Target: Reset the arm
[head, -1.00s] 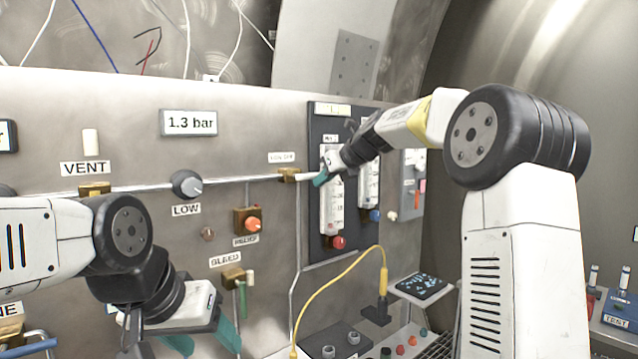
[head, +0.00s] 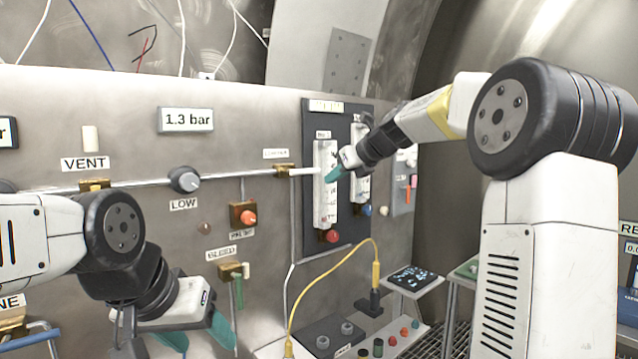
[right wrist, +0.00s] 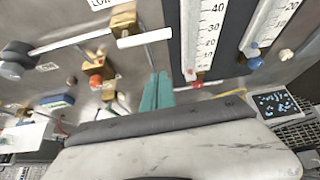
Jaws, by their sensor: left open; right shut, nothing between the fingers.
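My right gripper (head: 334,174) is shut and empty, held in front of the dark flowmeter panel (head: 345,237), over the left tube. In the right wrist view its teal fingers (right wrist: 157,92) lie side by side, with open space around the tips; I cannot tell the exact gap to the panel. My left gripper (head: 199,336) is open and empty at the lower left, its teal fingers spread, below the BLEED valve (head: 230,270).
The wall panel carries a horizontal pipe (head: 140,187), the LOW knob (head: 185,180), an orange relief knob (head: 248,217) and a 1.3 bar display (head: 186,120).

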